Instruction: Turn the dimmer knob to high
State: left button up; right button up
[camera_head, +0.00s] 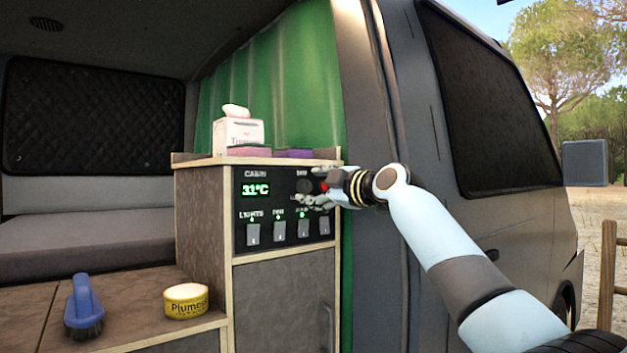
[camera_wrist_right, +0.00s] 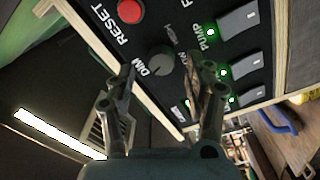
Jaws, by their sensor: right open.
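The dimmer knob (camera_wrist_right: 161,60) is a small dark grey round knob on the black control panel (camera_head: 286,187), beside the letters DIM in the right wrist view. It also shows in the head view (camera_head: 303,186), close to my fingers. I cannot read where its pointer is set. My right gripper (camera_head: 311,186) is at the panel's upper right. Its two fingers (camera_wrist_right: 168,74) are spread, one on each side of the knob in the right wrist view, with nothing held. I cannot tell whether they touch the knob. My left gripper is not in view.
A red RESET button (camera_wrist_right: 130,10) sits near the knob. Several rocker switches (camera_head: 278,231) with green lights run below. A tissue box (camera_head: 238,133) stands on the cabinet top. A brush (camera_head: 83,308) and a yellow tin (camera_head: 186,300) rest lower left.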

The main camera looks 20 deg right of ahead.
jog(key=shift+x, duration=0.8)
grip_shut()
